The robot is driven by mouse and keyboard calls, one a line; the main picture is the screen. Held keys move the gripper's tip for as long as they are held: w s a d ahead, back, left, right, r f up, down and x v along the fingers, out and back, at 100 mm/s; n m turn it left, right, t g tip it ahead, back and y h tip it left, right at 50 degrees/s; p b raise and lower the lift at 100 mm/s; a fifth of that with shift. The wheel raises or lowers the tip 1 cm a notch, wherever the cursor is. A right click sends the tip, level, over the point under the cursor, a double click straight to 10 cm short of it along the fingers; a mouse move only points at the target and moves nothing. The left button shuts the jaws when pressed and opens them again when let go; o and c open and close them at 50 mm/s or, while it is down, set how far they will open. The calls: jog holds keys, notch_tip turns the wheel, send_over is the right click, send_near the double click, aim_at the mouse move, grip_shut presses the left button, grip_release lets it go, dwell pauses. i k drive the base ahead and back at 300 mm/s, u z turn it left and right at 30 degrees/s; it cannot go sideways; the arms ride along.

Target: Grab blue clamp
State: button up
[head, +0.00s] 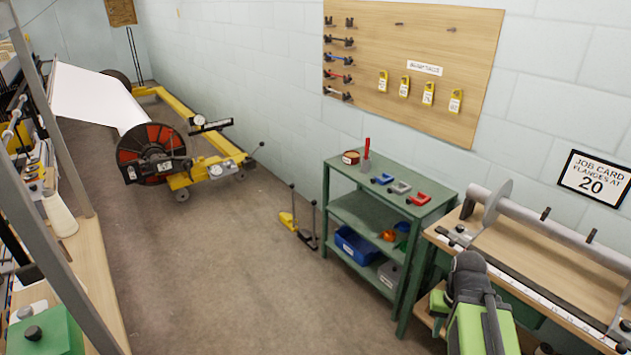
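The blue clamp (382,179) lies on the top shelf of the green cart (345,180), at the middle right of the head view. It is small, with dark parts at its ends. A grey clamp (399,188) and a red clamp (418,198) lie in a row to its right. Part of my green and black arm (480,310) shows at the lower right, in front of the bench and apart from the cart. No gripper fingers can be made out there, and nothing touches the blue clamp.
A brown tub (351,157) and a red-handled tool (367,150) stand left of the clamps. A wooden bench (560,265) with a long roller is right of the cart. A yellow-framed warp beam trolley (215,170) stands farther back.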

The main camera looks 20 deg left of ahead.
aim_at(388, 179)
jog(key=u, duration=0.6)
jog(key=i, duration=2.2)
jog(key=u, duration=0.45)
